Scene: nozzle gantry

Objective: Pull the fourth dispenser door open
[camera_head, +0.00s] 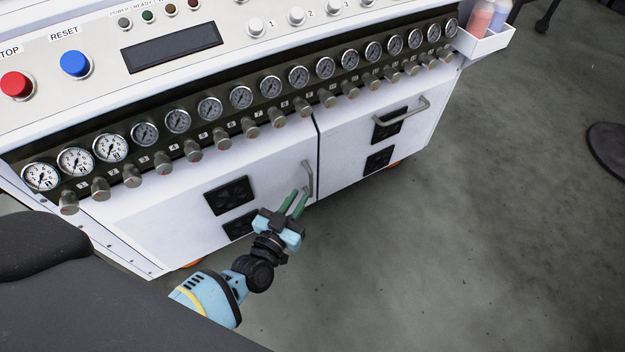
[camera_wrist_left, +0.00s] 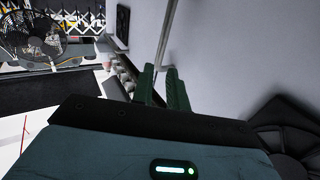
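A white cabinet front has a left door (camera_head: 268,170) and a right door (camera_head: 350,150), split by a dark vertical seam. No number shows on either, so I cannot tell which is the fourth. Both look closed. The left door's grey bar handle (camera_head: 309,173) is upright near the seam; the right door's handle (camera_head: 408,116) is at its upper part. My left gripper (camera_head: 300,193) has green fingers apart, at the lower end of the left door's handle. In the left wrist view the fingers (camera_wrist_left: 162,82) stand close to a grey bar (camera_wrist_left: 168,35); contact is unclear. My right gripper is not in view.
Above the doors runs a row of gauges (camera_head: 210,109) with knobs below. The panel carries a red button (camera_head: 16,84) and a blue button (camera_head: 75,64). Black vents (camera_head: 229,195) sit on the doors. A tray with bottles (camera_head: 484,43) juts out at the right end. Grey floor (camera_head: 450,250) is clear.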

